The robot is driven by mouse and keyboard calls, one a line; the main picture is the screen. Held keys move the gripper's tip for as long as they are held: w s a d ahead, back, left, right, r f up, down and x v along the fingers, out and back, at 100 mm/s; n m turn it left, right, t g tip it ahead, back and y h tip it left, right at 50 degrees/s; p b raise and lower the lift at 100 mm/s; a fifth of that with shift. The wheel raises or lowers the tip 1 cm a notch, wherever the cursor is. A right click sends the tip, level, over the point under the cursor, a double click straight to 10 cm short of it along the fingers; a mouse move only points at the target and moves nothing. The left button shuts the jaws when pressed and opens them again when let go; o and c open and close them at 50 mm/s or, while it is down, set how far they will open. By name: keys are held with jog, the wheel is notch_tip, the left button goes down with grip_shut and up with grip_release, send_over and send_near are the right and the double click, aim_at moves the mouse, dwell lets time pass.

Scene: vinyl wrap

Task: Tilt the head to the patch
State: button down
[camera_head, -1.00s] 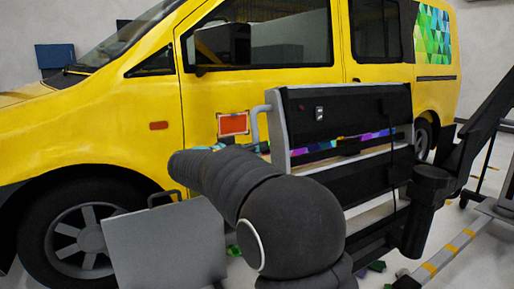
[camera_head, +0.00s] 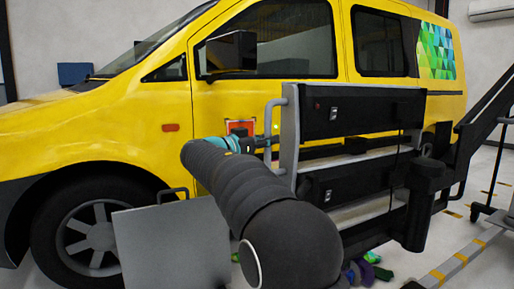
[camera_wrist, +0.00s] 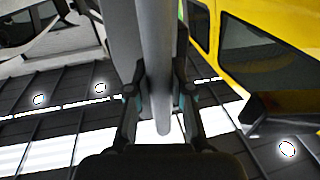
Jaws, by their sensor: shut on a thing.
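The orange-red patch (camera_head: 240,126) is on the yellow van's front door, partly hidden by my wrist. The head (camera_head: 360,110) is a stack of black panels with switches and a grey side frame, standing in front of the door. Its grey handle (camera_head: 269,115) is at its left side. My gripper (camera_head: 266,142) is at the handle, its fingers small and partly hidden in the head view. In the wrist view my gripper (camera_wrist: 158,88) has its fingers on both sides of a grey bar, the handle (camera_wrist: 159,40), and is shut on it.
The yellow van (camera_head: 100,125) fills the back. A grey panel case (camera_head: 172,245) stands at the front wheel. The dark support arm (camera_head: 480,125) rises at the right. Coloured scraps (camera_head: 370,268) lie on the floor below the head. Open floor shows at lower right.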

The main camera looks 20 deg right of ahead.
jog(key=shift+d, duration=0.1)
jog(key=c, duration=1)
grip_release()
jog(key=shift+d, duration=0.2)
jog(key=shift+a, duration=0.15)
jog(key=shift+a, duration=0.15)
jog(key=shift+s+a, duration=0.15)
jog(key=shift+a, duration=0.15)
jog(key=v, duration=1.1)
jog(key=shift+s, duration=0.15)
